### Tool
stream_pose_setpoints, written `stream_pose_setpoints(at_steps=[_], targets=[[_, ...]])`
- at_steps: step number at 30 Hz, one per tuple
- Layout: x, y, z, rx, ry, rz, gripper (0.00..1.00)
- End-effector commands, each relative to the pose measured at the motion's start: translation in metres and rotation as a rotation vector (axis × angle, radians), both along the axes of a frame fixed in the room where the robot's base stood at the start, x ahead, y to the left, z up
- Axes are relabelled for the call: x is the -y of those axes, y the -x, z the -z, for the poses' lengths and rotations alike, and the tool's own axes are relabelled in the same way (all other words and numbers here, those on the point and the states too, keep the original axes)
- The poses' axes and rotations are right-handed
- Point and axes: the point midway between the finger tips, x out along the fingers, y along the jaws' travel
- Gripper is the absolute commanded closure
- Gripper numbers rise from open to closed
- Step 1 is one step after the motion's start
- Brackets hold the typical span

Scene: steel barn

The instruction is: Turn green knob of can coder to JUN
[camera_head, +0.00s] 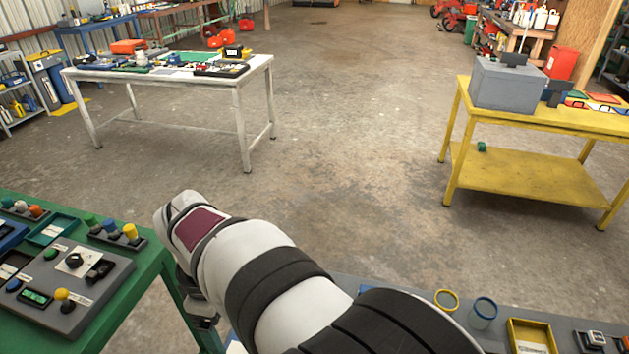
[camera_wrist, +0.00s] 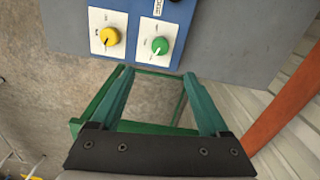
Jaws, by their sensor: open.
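In the wrist view, the green knob (camera_wrist: 159,45) has a white pointer mark and sits on a white plate on the can coder's blue panel (camera_wrist: 143,37). A yellow knob (camera_wrist: 109,36) sits on another white plate to its left. The plate lettering is too small to read. My gripper (camera_wrist: 158,73) is open and empty, its two green fingers pointing at the panel just below the green knob in the picture. The knob lines up with the gap between the fingertips and appears apart from them. In the head view, my arm hides most of my gripper, and I cannot make out the blue panel.
A green table (camera_head: 128,309) with knobs and a grey control panel (camera_head: 62,325) stands at left. A white table (camera_head: 180,76) and a yellow table (camera_head: 530,112) stand farther back. Open concrete floor lies between them. An orange post (camera_wrist: 285,110) rises at right in the wrist view.

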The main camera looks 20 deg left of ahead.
Motion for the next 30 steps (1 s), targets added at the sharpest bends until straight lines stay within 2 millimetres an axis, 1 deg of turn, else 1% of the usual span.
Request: stream_pose_setpoints(at_steps=[2, 4, 9, 12, 15, 18, 21, 30], targets=[[0.000, 0.001, 0.012, -0.002, 0.003, -0.007, 0.21], [0.001, 0.001, 0.030, -0.003, 0.005, -0.005, 0.21], [0.002, 0.001, 0.082, -0.004, 0.006, -0.002, 0.21], [0.002, 0.001, 0.111, -0.004, 0.004, -0.001, 0.21], [0.002, 0.001, 0.132, -0.004, 0.003, 0.001, 0.21], [0.001, 0.000, 0.145, -0.002, 0.002, 0.001, 0.21], [0.001, 0.000, 0.152, -0.001, 0.001, 0.002, 0.21], [0.001, 0.000, 0.154, 0.000, 0.000, 0.002, 0.21]])
